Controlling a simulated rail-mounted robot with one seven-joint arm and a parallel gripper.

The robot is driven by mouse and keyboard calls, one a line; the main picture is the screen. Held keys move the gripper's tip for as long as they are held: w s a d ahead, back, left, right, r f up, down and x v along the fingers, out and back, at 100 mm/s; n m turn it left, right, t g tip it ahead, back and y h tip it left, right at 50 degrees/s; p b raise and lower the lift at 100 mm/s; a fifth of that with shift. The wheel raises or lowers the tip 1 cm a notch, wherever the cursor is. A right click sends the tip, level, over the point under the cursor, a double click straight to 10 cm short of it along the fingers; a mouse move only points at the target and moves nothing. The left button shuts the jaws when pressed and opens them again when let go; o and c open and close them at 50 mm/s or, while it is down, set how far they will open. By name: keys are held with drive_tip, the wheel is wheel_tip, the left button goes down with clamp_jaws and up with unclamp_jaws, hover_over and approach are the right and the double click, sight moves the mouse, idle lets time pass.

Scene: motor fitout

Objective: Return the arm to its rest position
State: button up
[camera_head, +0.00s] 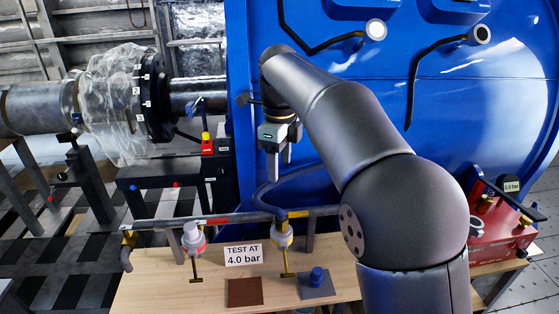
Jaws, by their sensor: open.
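My arm, dark grey, reaches up from the lower right and bends over at the top centre. My gripper (279,165) hangs from its end with the fingers pointing down. It is open, with nothing seen between the fingers. It is in front of the big blue casing (330,110), above the pipe and the wooden bench (150,290), apart from the bench top. The arm hides part of the casing and the right part of the bench.
A brown pad (244,291) and a grey plate with a blue knob (317,278) lie in front. A red unit (495,235) stands right.

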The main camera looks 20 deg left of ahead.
drive_tip(key=s+d+f+n, duration=0.2)
drive_tip(key=s+d+n, duration=0.15)
drive_tip(key=d, duration=0.55)
drive_tip(key=s+d+f+n, duration=0.2)
drive_tip(key=d+n, duration=0.2)
drive_tip(key=d, duration=0.5)
drive_tip(key=s+d+f+n, duration=0.6)
drive_tip(key=s, duration=0.3)
drive_tip(key=s+d+f+n, duration=0.6)
drive_tip(key=s+d, duration=0.1)
drive_tip(key=s, duration=0.3)
drive_tip(key=shift+s+t, duration=0.15)
drive_tip(key=shift+t, duration=0.15)
drive_tip(key=shift+d, duration=0.1)
